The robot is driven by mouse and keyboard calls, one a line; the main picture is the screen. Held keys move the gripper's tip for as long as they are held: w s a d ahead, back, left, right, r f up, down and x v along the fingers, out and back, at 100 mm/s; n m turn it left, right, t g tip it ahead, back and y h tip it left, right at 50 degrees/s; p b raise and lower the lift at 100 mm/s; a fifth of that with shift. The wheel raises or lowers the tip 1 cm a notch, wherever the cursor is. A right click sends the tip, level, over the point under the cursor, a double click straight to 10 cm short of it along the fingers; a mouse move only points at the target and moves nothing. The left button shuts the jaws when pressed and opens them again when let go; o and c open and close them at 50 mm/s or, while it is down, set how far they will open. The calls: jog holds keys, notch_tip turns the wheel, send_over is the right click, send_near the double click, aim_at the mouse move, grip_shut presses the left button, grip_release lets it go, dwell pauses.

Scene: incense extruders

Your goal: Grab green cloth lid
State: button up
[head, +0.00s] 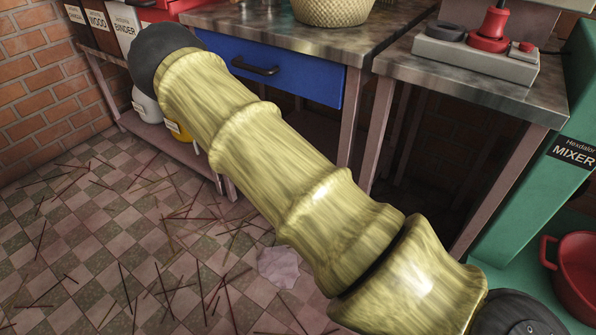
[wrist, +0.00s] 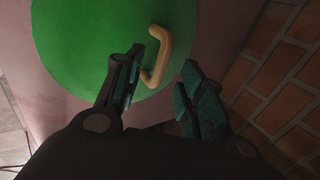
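The green cloth lid (wrist: 85,45) shows in the wrist view at the upper left, round and bright green, with a curved tan handle (wrist: 158,55) standing on it. My gripper (wrist: 155,85) is open, with one finger left of the handle and the other right of it. The handle's lower end lies between the two fingers, and I see no clear contact. The lid is not seen in the head view, where my arm crosses the picture and my gripper is out of sight.
In the wrist view a brick wall (wrist: 285,75) is close on the right. The head view shows a metal table with a blue drawer (head: 270,70), a red button device (head: 478,50), a green mixer (head: 545,190), a red pot (head: 575,275) and sticks scattered over the checkered floor (head: 110,260).

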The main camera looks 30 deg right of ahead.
jog(key=shift+b+x, duration=1.7)
jog(key=shift+x, duration=0.9)
jog(key=shift+w+a, duration=0.1)
jog(key=shift+w, duration=0.1)
grip_shut()
